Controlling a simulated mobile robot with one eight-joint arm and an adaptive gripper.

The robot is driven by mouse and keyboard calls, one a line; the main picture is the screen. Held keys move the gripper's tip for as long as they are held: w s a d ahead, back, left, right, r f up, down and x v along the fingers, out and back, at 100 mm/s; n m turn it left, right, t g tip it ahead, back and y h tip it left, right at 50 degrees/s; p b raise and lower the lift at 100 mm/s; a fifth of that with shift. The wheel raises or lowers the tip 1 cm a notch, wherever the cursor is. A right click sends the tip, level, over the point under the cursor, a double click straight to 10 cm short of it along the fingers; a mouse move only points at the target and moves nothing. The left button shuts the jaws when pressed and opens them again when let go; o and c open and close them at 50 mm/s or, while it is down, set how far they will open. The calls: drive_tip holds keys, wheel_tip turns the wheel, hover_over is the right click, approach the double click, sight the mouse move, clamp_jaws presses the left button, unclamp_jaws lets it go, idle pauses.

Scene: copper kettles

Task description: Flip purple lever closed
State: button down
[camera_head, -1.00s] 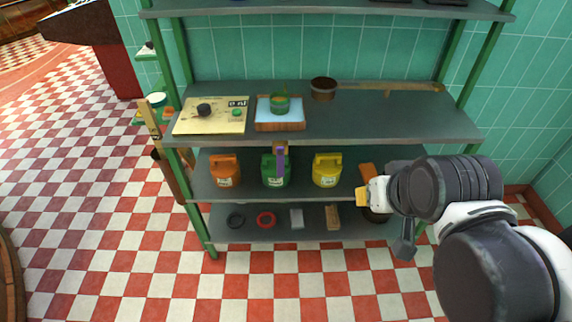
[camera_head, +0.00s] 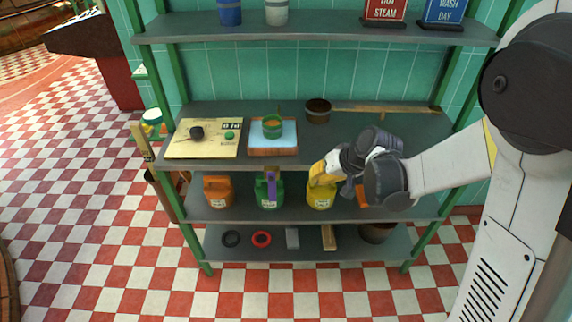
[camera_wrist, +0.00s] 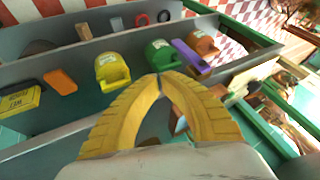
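The purple lever (camera_head: 271,187) stands upright at the front of the green jug (camera_head: 262,199) on the middle shelf. In the wrist view the lever (camera_wrist: 191,57) lies slantwise beside the green jug (camera_wrist: 160,54) and partly in front of the orange jug (camera_wrist: 203,45). My gripper (camera_head: 317,169) is to the right of the lever, over the yellow jug (camera_head: 320,197), and partly blends with it. In the wrist view my gripper's yellow fingertips (camera_wrist: 160,77) meet with nothing between them, apart from the lever.
The orange jug (camera_head: 218,192) stands left of the green one. Above are a cream panel (camera_head: 205,148), a blue-topped tray (camera_head: 272,151) and a brown pot (camera_head: 318,110). The lower shelf holds rings, blocks and a pot (camera_head: 376,232). Green posts (camera_head: 158,95) frame the shelves.

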sight(272, 187)
drive_tip(key=shift+y, duration=0.4)
drive_tip(key=f, duration=0.1)
drive_tip(key=w+f, duration=0.1)
drive_tip(key=f, duration=0.1)
drive_tip(key=w+f, duration=0.1)
drive_tip(key=shift+w+a+f, duration=0.25)
drive_tip(key=shift+a, duration=0.05)
drive_tip(key=shift+f, duration=0.1)
drive_tip(key=w+a+f+b, duration=0.4)
drive_tip(key=a+f+b, duration=0.1)
drive_tip(key=a+f, duration=0.2)
drive_tip(key=shift+a+f, duration=0.35)
drive_tip(key=shift+a, duration=0.45)
drive_tip(key=shift+w, duration=0.1)
